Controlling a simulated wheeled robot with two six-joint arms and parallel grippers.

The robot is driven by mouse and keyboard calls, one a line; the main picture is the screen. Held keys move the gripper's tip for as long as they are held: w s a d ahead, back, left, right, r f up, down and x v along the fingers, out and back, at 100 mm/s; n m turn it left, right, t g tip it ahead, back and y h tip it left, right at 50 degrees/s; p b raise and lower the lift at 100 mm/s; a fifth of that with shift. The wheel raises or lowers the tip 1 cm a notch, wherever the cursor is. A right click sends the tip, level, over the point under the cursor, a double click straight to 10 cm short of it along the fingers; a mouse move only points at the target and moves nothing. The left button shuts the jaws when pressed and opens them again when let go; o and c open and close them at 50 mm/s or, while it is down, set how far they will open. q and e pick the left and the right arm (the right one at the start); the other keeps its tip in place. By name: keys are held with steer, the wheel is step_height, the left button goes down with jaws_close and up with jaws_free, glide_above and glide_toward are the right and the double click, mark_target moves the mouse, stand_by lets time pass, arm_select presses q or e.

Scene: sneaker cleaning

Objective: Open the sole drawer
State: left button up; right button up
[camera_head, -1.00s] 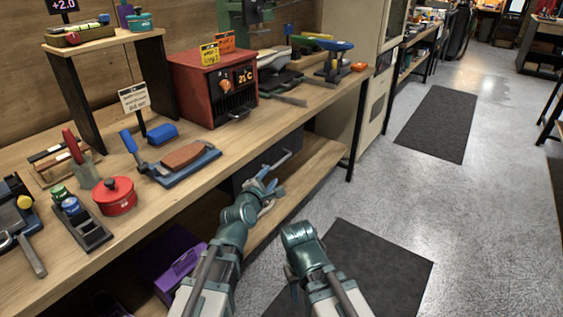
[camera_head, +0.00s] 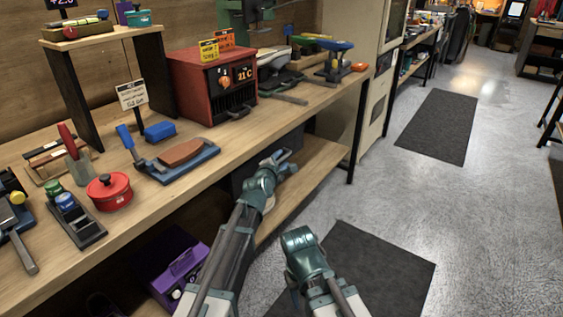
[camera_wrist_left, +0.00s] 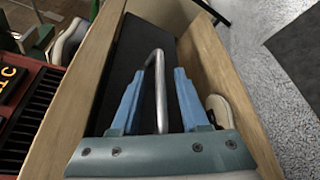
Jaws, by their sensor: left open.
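The sole drawer is a dark box under the workbench; its dark front (camera_wrist_left: 137,62) shows in the left wrist view, and a small part of the box shows in the head view (camera_head: 238,160). A silver bar handle (camera_wrist_left: 160,85) stands out from it. My left gripper (camera_head: 285,162) is at the drawer, below the bench edge. In the left wrist view its blue fingers (camera_wrist_left: 154,95) are open, one on each side of the handle. I cannot tell whether they touch it. My right arm shows at the bottom middle of the head view, but its fingers do not show.
The workbench top (camera_head: 145,205) lies above the drawer, with a red heater box (camera_head: 212,85), a sharpening block (camera_head: 182,153) and a red pot (camera_head: 109,191). A lower shelf (camera_head: 310,175) runs beneath. A purple box (camera_head: 180,268) sits lower left.

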arm_select(q)
steer(key=shift+w+d, duration=0.1)
steer(key=shift+w, duration=0.15)
jaws_close()
stand_by(1.4)
